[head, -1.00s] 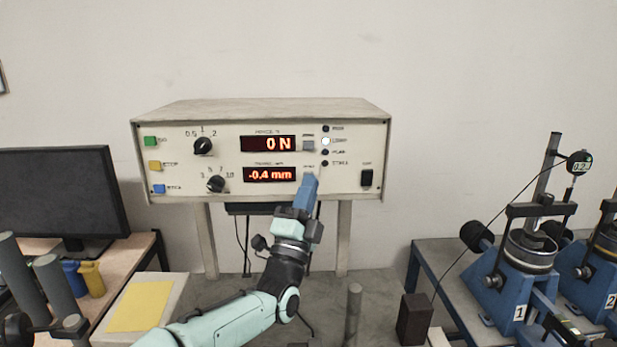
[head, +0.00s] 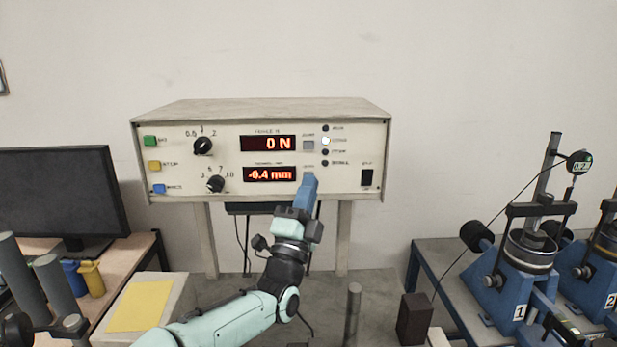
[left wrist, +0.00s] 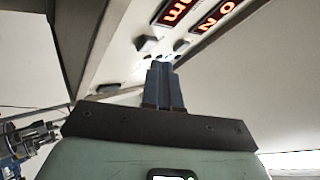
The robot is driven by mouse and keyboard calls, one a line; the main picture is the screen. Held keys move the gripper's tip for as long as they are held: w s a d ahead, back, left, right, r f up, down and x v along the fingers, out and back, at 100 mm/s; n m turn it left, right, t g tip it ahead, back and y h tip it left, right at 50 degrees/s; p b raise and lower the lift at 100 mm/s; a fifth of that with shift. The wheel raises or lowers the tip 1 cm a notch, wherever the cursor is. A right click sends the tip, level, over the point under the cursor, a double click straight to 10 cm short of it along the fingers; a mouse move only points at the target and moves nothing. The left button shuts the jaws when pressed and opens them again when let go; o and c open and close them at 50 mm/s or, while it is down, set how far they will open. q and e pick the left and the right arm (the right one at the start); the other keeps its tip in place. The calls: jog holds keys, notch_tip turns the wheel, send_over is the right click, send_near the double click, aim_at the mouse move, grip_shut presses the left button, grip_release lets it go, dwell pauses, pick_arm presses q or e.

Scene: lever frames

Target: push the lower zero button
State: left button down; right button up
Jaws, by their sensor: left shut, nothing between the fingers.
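The instrument box (head: 225,135) has two red displays, the upper (head: 268,143) reading 0 N and the lower (head: 270,174) reading -0.4 mm. The upper zero button (head: 308,146) is a grey square beside the upper display. In the left wrist view my shut, empty fingers (left wrist: 162,68) point at the panel, and the lower zero button (left wrist: 147,45) appears just beyond the tips. I cannot tell whether they touch it. My right gripper is not in view.
Knobs (head: 203,146) and coloured buttons (head: 154,166) are left on the panel; indicator lamps (head: 325,141) and a black switch (head: 367,178) are right. A monitor (head: 62,192) stands left. Blue test devices (head: 520,275) stand right. A dark block (head: 414,318) sits on the bench.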

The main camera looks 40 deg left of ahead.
pick_arm(q)
jog(key=shift+w, duration=0.1)
dwell(0.6)
jog(key=shift+w+a, duration=0.25)
jog(key=shift+a, duration=0.05)
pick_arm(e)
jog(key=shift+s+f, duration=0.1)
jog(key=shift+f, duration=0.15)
pick_arm(q)
jog(key=shift+w+a, duration=0.2)
jog(key=shift+w, duration=0.05)
dwell(0.4)
jog(key=shift+b, duration=0.35)
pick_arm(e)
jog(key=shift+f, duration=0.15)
pick_arm(q)
jog(key=shift+s+d+b, duration=0.5)
jog(key=shift+s+b, duration=0.15)
jog(key=shift+b, duration=0.05)
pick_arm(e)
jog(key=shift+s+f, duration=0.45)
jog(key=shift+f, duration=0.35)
pick_arm(q)
jog(key=shift+w, duration=0.1)
